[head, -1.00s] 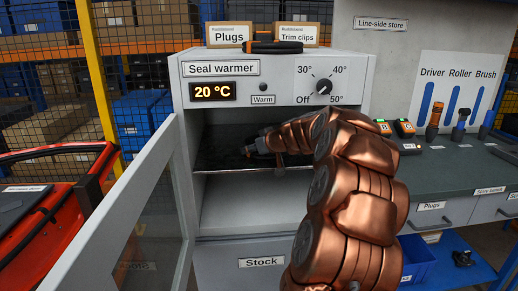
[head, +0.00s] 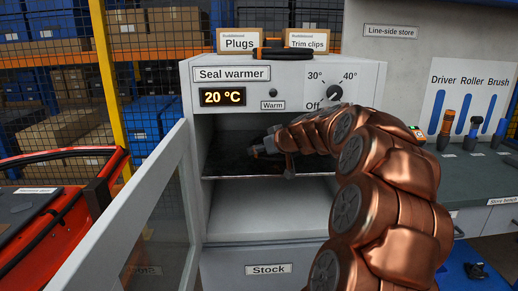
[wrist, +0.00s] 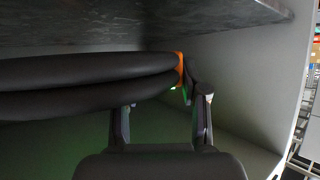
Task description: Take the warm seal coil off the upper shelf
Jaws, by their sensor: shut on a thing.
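The seal warmer (head: 290,70) stands with its glazed door (head: 150,215) swung open to the left. My arm reaches into its upper compartment, and my gripper (head: 264,147) is over the dark upper shelf (head: 225,165). In the wrist view my gripper (wrist: 158,92) is shut on a black seal coil (wrist: 80,85) with an orange band at its right end. The coil's thick loops run out of the picture to the left. In the head view the held coil is hard to make out against the dark shelf.
Another black coil with orange (head: 283,53) lies on top of the warmer, before the Plugs box (head: 239,40) and Trim clips box (head: 308,40). The display reads 20 °C; my arm partly covers the dial (head: 335,92).

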